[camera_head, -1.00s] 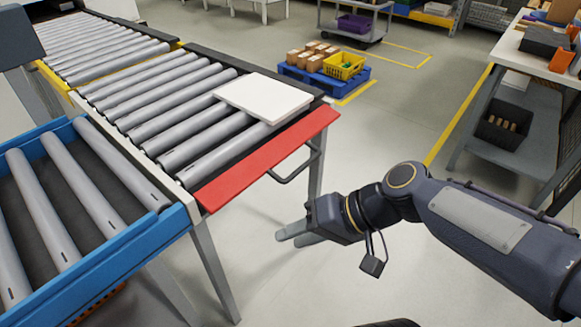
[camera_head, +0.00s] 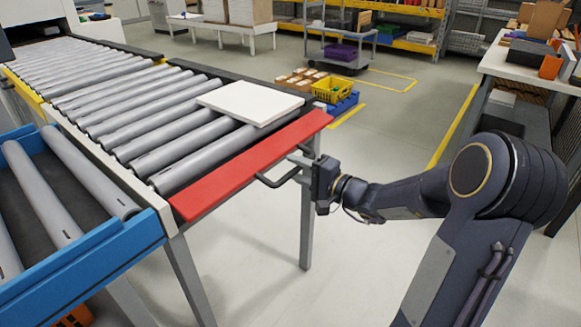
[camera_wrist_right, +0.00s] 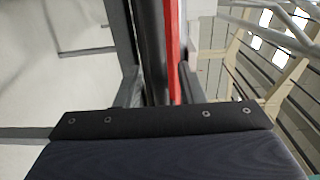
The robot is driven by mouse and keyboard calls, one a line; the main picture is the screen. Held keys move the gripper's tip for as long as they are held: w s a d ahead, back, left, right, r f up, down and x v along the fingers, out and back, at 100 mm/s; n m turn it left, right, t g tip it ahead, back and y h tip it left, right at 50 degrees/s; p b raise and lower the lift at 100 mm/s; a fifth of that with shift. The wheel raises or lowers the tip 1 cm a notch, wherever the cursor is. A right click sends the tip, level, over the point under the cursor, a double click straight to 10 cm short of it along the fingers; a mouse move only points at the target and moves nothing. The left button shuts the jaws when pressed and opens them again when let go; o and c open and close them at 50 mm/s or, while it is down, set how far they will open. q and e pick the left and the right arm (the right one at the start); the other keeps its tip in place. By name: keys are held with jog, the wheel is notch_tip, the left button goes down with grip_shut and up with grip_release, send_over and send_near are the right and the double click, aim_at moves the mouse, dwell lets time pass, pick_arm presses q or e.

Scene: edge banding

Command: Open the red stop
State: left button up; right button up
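The red stop (camera_head: 255,163) is a long red bar across the end of the roller conveyor, raised along its edge. It also shows as a narrow red strip in the right wrist view (camera_wrist_right: 174,45). A dark handle (camera_head: 276,181) hangs below the stop. My right gripper (camera_head: 299,168) is at the handle's right end, just under the stop. In the wrist view its fingers (camera_wrist_right: 158,88) are apart, with a dark bar and the red strip between them. I cannot tell whether they touch the handle. My left gripper is out of view.
A white panel (camera_head: 250,102) lies on the rollers (camera_head: 175,137) behind the stop. A blue-framed roller section (camera_head: 90,262) stands at the lower left. A conveyor leg (camera_head: 307,225) stands below my right gripper. The floor to the right is open, up to a workbench (camera_head: 530,68).

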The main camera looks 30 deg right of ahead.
aim_at(278, 158)
jog(key=shift+x, duration=1.1)
jog(key=shift+c, duration=0.2)
grip_shut()
